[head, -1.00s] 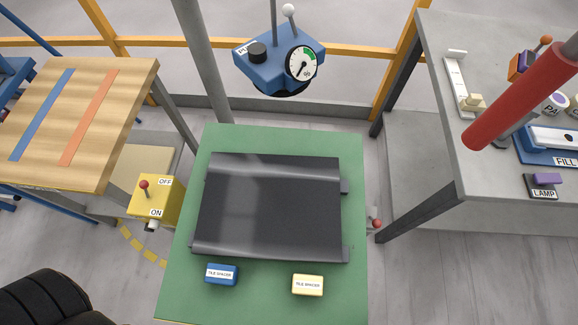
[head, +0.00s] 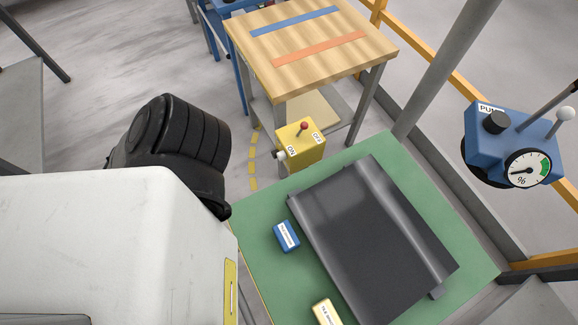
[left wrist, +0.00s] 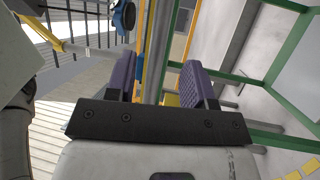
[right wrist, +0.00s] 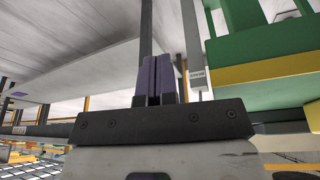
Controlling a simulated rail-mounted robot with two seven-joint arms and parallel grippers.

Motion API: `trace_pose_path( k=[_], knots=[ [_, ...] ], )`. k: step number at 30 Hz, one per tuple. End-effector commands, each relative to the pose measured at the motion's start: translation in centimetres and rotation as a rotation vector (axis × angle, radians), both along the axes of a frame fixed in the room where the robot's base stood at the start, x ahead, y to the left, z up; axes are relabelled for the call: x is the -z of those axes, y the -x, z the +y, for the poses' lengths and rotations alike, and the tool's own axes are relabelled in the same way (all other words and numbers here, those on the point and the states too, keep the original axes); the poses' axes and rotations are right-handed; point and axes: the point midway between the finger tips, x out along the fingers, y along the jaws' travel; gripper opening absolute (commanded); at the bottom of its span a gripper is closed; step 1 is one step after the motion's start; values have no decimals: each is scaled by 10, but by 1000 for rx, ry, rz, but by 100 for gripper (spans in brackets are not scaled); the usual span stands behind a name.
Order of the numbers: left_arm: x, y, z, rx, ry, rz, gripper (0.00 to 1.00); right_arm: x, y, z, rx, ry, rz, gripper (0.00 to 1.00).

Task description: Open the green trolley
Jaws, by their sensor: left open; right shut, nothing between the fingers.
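No thing in view can be named for certain as the green trolley. The nearest match is a green-topped table (head: 266,262) in the head view, with a dark curved sheet (head: 370,240) lying on it. Green bars (left wrist: 288,95) cross the right of the left wrist view. A green body with a yellow band (right wrist: 270,72) fills the upper right of the right wrist view; I cannot tell what it belongs to. My left gripper (left wrist: 160,82) is open, with nothing between its purple pads. My right gripper (right wrist: 158,78) is shut and empty, left of the green body.
A blue spacer block (head: 286,236) and a yellow one (head: 326,312) lie on the green top. A yellow switch box (head: 300,144) stands beside it, near a wooden table (head: 310,50). A blue pump unit with a gauge (head: 500,140) is at the right. Grey floor lies open at upper left.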

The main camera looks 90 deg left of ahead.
Motion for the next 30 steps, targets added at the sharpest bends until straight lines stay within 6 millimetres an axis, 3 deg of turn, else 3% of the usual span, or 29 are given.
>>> trace_pose_path(
  k=[6, 12, 30],
  knots=[
    [7, 37, -1, 2, 0, 1, 48, 2, 0, 0, 0, 0, 0, 0],
    [11, 56, -1, 0, 0, 1, 48, 4, 0, 0, 0, 0, 0, 0],
    [11, 62, -1, -1, 0, -1, 48, 4, 0, 0, 0, 0, 0, 0]
  ],
)
